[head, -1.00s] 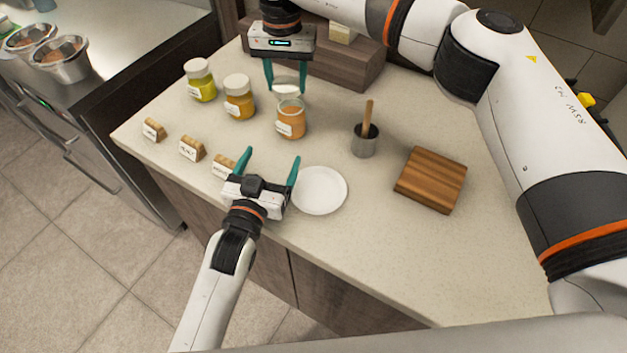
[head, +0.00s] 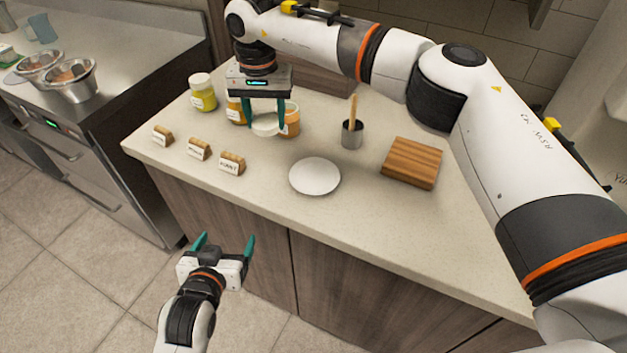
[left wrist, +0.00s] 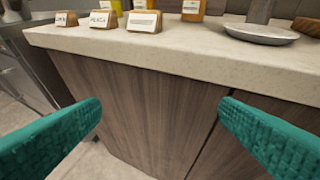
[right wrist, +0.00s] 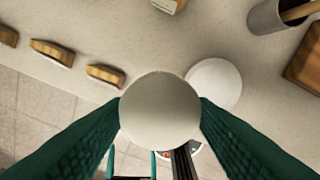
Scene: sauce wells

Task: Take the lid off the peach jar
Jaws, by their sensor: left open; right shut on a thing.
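The peach jar (head: 292,120) stands on the counter, partly hidden behind my right gripper and the lid; its top is hard to make out. My right gripper (head: 266,122) is shut on a round white lid (head: 265,126), held in front of the jar and apart from the counter. The lid also fills the middle of the right wrist view (right wrist: 160,110), between the teal fingers. My left gripper (head: 226,243) is open and empty, in front of the counter's front edge. Its two fingers frame the cabinet front in the left wrist view (left wrist: 160,125).
A yellow-green jar (head: 203,92) and a mustard-coloured jar (head: 236,110) stand to the left. Several small wooden label holders (head: 198,148) line the front left. A white plate (head: 314,176), a metal cup (head: 352,135) with a wooden stick and a wooden board (head: 412,162) stand right. The counter's front right is clear.

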